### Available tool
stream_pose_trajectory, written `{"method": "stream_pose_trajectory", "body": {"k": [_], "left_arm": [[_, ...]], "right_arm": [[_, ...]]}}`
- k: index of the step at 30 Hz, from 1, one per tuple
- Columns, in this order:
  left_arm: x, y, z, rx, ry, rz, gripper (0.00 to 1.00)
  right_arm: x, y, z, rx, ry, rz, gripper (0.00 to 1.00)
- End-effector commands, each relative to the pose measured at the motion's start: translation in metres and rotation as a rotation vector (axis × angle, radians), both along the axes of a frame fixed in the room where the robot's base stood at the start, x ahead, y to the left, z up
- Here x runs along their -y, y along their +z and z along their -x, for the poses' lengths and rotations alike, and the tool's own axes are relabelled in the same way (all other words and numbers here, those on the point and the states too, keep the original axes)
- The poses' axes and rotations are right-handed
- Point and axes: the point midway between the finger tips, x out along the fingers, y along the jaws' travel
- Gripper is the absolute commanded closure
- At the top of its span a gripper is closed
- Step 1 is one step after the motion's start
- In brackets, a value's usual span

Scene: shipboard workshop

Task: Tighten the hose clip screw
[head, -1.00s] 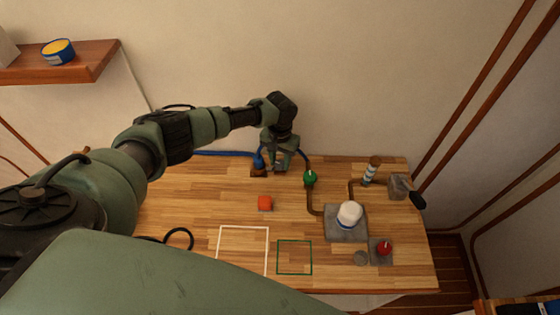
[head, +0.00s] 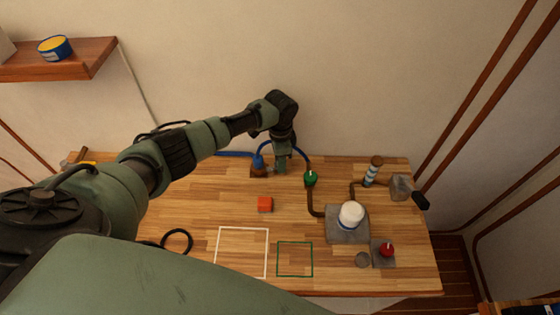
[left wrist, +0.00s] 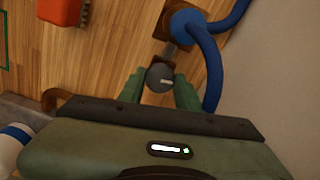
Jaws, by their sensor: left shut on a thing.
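The hose clip screw shows in the left wrist view as a dark round head (left wrist: 158,76) with a pale mark across it. A short grey shank runs from it toward the blue hose end (left wrist: 183,22) on a brown block (left wrist: 172,10). My left gripper (left wrist: 160,88) has its green fingers on either side of the screw head and is shut on it. In the head view my left gripper (head: 281,166) is just right of the blue hose end (head: 258,161) at the table's back, and the screw is hidden there. My right gripper is not in view.
The blue hose loops to a green valve (head: 310,179). A white-domed unit (head: 350,215), a red knob (head: 387,250) and a handled part (head: 402,187) stand at right. An orange-red block (head: 265,204) and a black ring (head: 177,240) lie nearer. The outlined squares are empty.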

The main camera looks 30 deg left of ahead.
Motion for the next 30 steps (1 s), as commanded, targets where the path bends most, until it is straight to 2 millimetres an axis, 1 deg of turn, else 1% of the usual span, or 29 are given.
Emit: {"method": "stream_pose_trajectory", "body": {"k": [6,15,21,30], "left_arm": [[0.0001,-0.0012,0.0002,-0.001,-0.202,-0.001,1.00],[0.0001,-0.0007,0.0000,0.000,-0.432,0.000,1.00],[0.0002,-0.0004,0.0001,0.000,-0.529,0.000,1.00],[0.0003,-0.0001,0.0002,0.000,-0.590,0.000,1.00]], "right_arm": [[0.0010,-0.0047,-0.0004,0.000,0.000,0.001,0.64],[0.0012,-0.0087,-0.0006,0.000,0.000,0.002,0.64],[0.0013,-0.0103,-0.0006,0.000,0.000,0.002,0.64],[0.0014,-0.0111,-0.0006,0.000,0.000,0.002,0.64]]}}
